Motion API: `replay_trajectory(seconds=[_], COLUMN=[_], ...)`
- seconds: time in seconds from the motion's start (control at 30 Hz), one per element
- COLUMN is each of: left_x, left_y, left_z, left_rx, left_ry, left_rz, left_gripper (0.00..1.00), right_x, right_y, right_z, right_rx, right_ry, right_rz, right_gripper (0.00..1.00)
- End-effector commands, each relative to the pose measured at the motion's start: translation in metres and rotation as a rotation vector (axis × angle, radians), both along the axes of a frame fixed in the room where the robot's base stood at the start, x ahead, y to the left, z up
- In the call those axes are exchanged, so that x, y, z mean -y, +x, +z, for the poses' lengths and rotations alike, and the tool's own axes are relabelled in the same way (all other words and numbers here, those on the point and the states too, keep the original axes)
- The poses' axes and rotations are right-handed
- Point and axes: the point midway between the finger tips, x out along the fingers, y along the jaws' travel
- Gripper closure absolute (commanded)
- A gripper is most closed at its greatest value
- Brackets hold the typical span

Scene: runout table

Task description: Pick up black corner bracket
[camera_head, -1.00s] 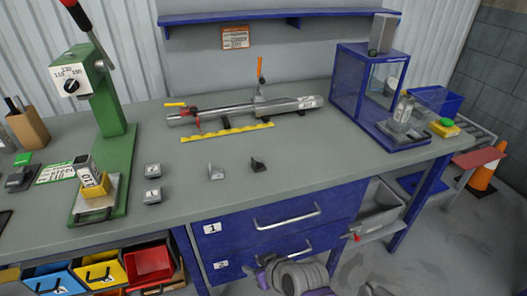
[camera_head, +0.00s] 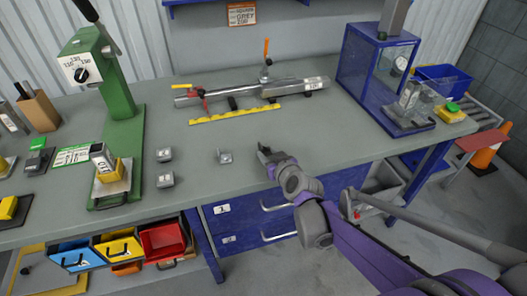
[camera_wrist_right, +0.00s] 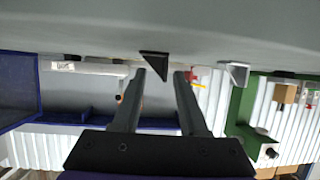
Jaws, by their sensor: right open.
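The black corner bracket (camera_wrist_right: 155,64) shows in the right wrist view, just past my fingertips and roughly in line with the gap between them. My right gripper (camera_wrist_right: 160,74) is open, with nothing between its fingers. In the head view my right gripper (camera_head: 268,156) is low over the front part of the bench, and it and the bracket are hard to tell apart there. My left gripper is not in view.
A yellow strip (camera_head: 235,114) and a clamped metal tube (camera_head: 235,92) lie behind. A blue frame (camera_head: 362,78) stands at the right. The grey bench top (camera_head: 320,130) is clear around the brackets.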

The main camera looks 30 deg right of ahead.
Motion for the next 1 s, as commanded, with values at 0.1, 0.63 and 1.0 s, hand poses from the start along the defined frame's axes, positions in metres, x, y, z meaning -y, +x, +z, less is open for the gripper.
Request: replay_trajectory(seconds=[0.1,0.63,1.0], left_x=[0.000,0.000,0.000], left_y=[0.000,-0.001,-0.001], left_z=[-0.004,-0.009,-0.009], left_rx=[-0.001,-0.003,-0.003], left_ry=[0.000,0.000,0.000], left_rz=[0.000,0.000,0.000], left_gripper=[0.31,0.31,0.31], right_x=[-0.002,0.001,0.001], right_y=[0.017,0.048,0.048], right_z=[-0.004,-0.013,-0.013], right_rx=[-0.001,0.000,-0.001], right_ry=[0.000,0.001,0.001], right_rz=[0.003,0.001,0.001], right_gripper=[0.57,0.61,1.00])
